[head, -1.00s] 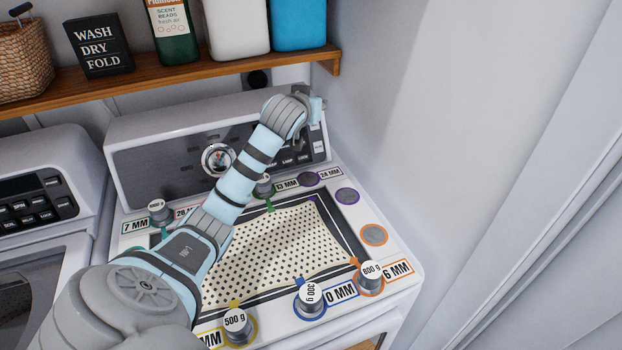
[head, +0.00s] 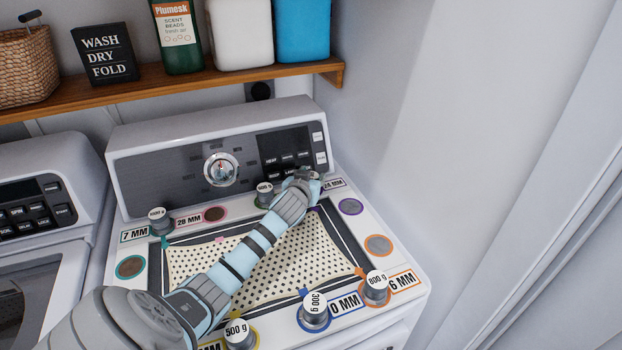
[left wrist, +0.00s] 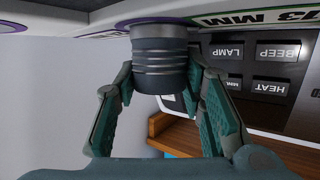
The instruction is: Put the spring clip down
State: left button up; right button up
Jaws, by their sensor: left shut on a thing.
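My left gripper (head: 306,183) is at the back right of the white machine top (head: 404,277), beside the control panel. In the left wrist view its two fingers (left wrist: 157,88) are shut on a grey ridged cylinder (left wrist: 160,62), one finger on each side. This view is upside down, and the cylinder's base is at or very near the machine top, by a purple ring (left wrist: 146,22) and the 13 MM label (left wrist: 255,18). In the head view my gripper hides the cylinder. I cannot tell whether it is the spring clip. My right gripper is not in view.
A dotted cloth (head: 270,265) lies in a dark frame. Several weights stand around it, including an 800 g one (head: 376,287) and a 300 g one (head: 314,310). A purple disc (head: 351,207) and an orange-ringed disc (head: 379,245) are bare. The control panel (head: 287,153) rises behind.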

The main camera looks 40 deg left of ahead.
pick_arm(q)
jog(key=o, duration=1.2)
jog(key=shift+s+d+r+p, duration=0.1)
jog(key=shift+r+p, duration=0.05)
jog(key=shift+p, duration=0.15)
jog(key=p+v, duration=0.5)
jog(key=shift+r, duration=0.35)
jog(key=p+v, duration=0.4)
jog(key=v, duration=0.2)
jog(key=shift+s, duration=0.2)
jog(key=shift+s+d+f+p, duration=0.1)
jog(key=shift+s+d+p, duration=0.05)
jog(key=shift+p, duration=0.15)
jog(key=shift+f, duration=0.15)
